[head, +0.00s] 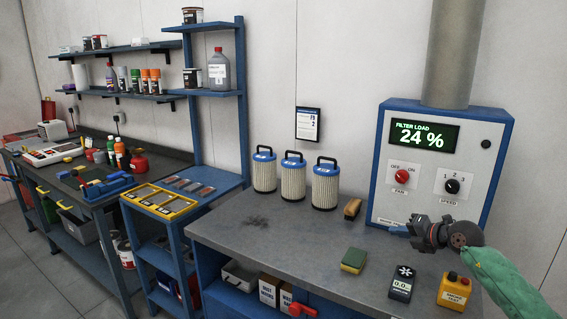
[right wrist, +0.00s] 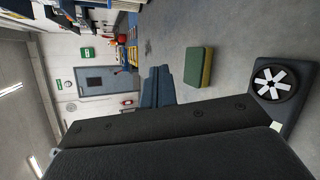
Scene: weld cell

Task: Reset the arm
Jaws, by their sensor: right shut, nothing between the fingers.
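My right arm (head: 500,278), in a green sleeve, comes in from the right edge in the head view. Its gripper (head: 400,230) is shut and empty, held above the right part of the grey workbench (head: 285,243), in front of the control box (head: 400,150). In the right wrist view the gripper's dark fingers (right wrist: 158,86) are together with nothing between them. A green and yellow sponge (right wrist: 198,66) and a dark meter with a white fan wheel (right wrist: 272,82) lie beyond them, apart from the fingers. My left gripper is not in view.
The bench holds the sponge (head: 354,260), the meter (head: 401,283), a yellow button box (head: 454,291), a brush (head: 352,208) and three filter cartridges (head: 293,176). The box reads 24 %. A blue shelf post (head: 242,100) stands left.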

